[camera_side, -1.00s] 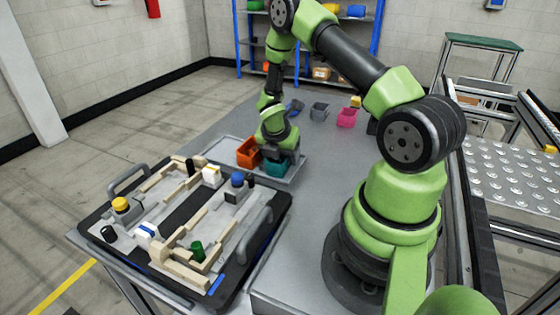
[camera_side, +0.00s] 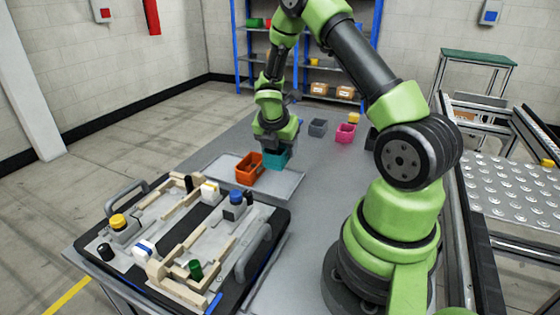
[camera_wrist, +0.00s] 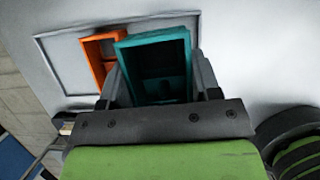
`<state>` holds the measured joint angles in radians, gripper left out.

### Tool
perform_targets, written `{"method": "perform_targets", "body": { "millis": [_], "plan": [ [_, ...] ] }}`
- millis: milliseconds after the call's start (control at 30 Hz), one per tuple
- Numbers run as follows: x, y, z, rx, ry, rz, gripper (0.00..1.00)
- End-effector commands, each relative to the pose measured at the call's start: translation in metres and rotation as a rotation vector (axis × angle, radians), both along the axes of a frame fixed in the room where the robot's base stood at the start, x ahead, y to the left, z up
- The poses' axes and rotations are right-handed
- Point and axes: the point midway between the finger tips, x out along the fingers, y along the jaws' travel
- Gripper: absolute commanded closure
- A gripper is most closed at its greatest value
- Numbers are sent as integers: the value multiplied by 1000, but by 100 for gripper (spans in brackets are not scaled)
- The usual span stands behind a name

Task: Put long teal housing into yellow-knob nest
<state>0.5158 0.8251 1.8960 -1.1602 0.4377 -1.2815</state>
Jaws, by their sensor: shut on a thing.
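The teal housing (camera_side: 276,158) is an open box held by my gripper (camera_side: 273,143) above the grey tray. In the wrist view the teal housing (camera_wrist: 158,66) sits between the two fingers of my gripper (camera_wrist: 160,82), which are shut on it. The yellow knob (camera_side: 117,221) stands on a grey block at the left end of the black pallet. The nest beside it (camera_side: 150,215) is bounded by pale wooden rails and looks empty. My gripper is behind and to the right of the pallet, well apart from the nest.
An orange box (camera_side: 247,175) stands on the grey tray (camera_side: 293,184), close to the teal housing. Grey (camera_side: 317,128) and pink (camera_side: 345,133) bins stand further back on the table.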

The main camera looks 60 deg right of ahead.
Motion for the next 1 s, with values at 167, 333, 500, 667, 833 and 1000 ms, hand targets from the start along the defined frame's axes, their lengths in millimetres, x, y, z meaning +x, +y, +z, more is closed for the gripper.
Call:
{"method": "perform_targets", "body": {
  "millis": [167,333,500,667,833,1000],
  "plan": [
    [0,0,22,-2,-2,-4,69],
    [3,8,34,0,-1,-110,69],
    [10,38,47,3,-3,-440,69],
    [13,94,63,6,-4,-882,69],
    [16,166,82,8,-1,-1385,69],
    [35,213,91,8,4,-1825,69]
  ]
}}
